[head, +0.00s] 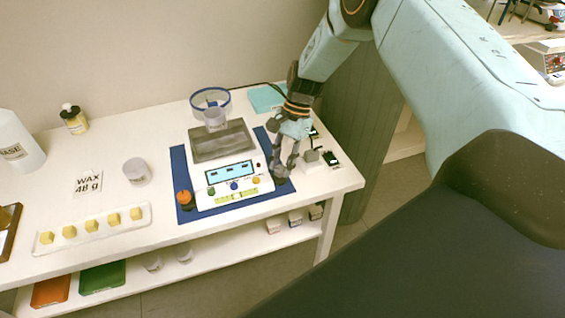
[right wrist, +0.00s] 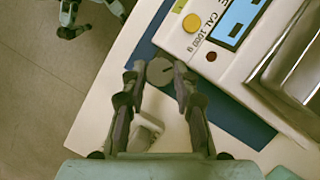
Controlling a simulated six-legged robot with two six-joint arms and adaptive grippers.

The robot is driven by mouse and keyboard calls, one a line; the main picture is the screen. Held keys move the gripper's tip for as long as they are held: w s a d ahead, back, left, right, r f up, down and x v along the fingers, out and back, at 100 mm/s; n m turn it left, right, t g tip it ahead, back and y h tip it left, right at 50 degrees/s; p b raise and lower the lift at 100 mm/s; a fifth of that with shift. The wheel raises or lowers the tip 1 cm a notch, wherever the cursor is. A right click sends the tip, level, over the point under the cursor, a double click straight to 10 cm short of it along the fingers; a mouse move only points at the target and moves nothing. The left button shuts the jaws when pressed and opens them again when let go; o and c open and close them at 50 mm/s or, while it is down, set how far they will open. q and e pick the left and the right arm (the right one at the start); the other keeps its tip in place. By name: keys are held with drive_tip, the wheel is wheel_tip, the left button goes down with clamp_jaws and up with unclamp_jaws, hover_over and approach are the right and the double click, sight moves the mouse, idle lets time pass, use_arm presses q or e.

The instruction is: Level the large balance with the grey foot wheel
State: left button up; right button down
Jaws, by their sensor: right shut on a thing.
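The large balance (head: 262,163) is white with a grey pan and a lit blue display, and stands on a blue mat (head: 180,160). An orange foot wheel (head: 185,197) sits at its front left corner. A yellow-green strip (head: 236,196) lies along its front; any bubble in it is too small to read. My right gripper (head: 281,172) is at the balance's right corner. In the right wrist view, its fingers (right wrist: 159,72) are shut on the round grey foot wheel (right wrist: 160,70), one on each side. My left gripper cannot be made out.
A small white object (right wrist: 146,132) lies on the table near my right fingers.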

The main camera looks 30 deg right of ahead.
idle(0.3)
drive_tip(key=c, duration=1)
unclamp_jaws()
drive_tip(key=v, duration=1.2)
drive_tip(key=shift+w+a, duration=0.1)
drive_tip(key=shift+w, duration=0.05)
